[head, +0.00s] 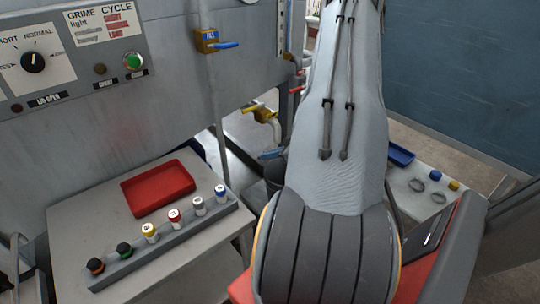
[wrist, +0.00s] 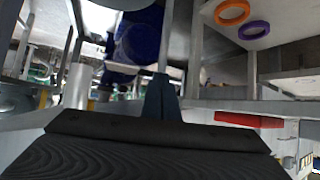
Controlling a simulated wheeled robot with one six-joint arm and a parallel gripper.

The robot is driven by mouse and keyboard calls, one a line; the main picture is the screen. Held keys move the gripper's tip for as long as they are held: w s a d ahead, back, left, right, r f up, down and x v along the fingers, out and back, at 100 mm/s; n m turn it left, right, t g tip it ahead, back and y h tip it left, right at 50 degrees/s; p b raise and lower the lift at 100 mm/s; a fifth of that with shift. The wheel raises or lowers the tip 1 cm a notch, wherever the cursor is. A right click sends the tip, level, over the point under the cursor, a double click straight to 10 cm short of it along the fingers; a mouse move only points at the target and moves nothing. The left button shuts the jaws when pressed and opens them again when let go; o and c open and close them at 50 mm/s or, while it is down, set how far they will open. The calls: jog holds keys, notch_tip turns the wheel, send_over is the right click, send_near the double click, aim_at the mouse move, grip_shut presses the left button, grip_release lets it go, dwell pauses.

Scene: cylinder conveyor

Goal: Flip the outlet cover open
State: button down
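I cannot make out an outlet cover for certain in either view. In the head view my arm fills the middle and hides much behind it, including most of my gripper. In the wrist view my gripper (wrist: 161,98) shows as a narrow dark pair of fingers held together above its black ridged body, with nothing seen between them. Beyond its tips are metal frame legs and a dark blue rounded object (wrist: 138,40).
A table at left holds a red tray (head: 158,188) and a grey rack (head: 165,240) of several capped vials. A control panel (head: 70,50) is above. A yellow-handled tap (head: 262,112) is left of my arm. A blue tray (head: 401,156) is right.

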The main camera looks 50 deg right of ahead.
jog(key=s+a+p+v, duration=0.1)
jog(key=v, duration=1.3)
jog(key=shift+a+p, duration=0.3)
jog(key=shift+p, duration=0.1)
jog(key=shift+s+f, duration=0.1)
